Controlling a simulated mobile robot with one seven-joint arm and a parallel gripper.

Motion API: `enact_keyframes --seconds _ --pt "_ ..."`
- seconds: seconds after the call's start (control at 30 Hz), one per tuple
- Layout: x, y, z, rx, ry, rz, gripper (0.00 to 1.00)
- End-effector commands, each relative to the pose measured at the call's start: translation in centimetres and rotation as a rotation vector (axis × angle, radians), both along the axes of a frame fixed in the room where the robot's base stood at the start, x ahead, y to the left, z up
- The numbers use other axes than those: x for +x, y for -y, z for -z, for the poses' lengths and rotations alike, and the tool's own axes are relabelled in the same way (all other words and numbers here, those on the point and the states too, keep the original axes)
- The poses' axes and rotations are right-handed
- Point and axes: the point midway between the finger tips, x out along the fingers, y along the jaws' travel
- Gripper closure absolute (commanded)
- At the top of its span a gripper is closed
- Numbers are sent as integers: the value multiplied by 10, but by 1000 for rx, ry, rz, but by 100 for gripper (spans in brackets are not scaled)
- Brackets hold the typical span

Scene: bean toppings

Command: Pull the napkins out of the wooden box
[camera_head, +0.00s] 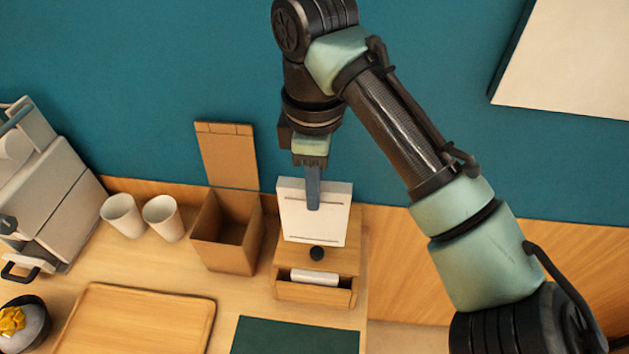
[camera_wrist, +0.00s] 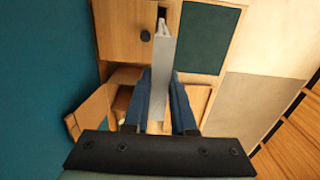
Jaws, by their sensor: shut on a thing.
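My gripper (camera_head: 313,196) points down over the wooden box (camera_head: 285,292). It is shut on a white napkin stack (camera_head: 325,228), held upright. The stack's broad face with thin dark lines shows in the head view, covering part of the box. In the wrist view the stack (camera_wrist: 163,50) is seen edge-on between the dark blue fingers (camera_wrist: 160,88). The box (camera_wrist: 118,30) has a round black knob (camera_head: 317,253) and a front slot where something white (camera_head: 314,277) shows. Whether the stack's lower edge touches the box I cannot tell.
An open cardboard box (camera_head: 208,258) stands just left of the wooden box. Two white cups (camera_head: 162,217) and a coffee machine (camera_head: 42,190) are farther left. A wooden tray (camera_head: 140,302) and a dark green mat (camera_head: 290,337) lie in front. The blue wall is behind.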

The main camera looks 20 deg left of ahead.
Motion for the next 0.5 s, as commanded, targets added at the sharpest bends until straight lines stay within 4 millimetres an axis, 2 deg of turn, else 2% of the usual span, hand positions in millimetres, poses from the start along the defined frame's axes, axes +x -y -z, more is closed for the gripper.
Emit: enact_keyframes --seconds 0.03,0.5 --pt "0 0 -8 0 0 0 100" --pt "0 0 -42 1 0 -1 100"
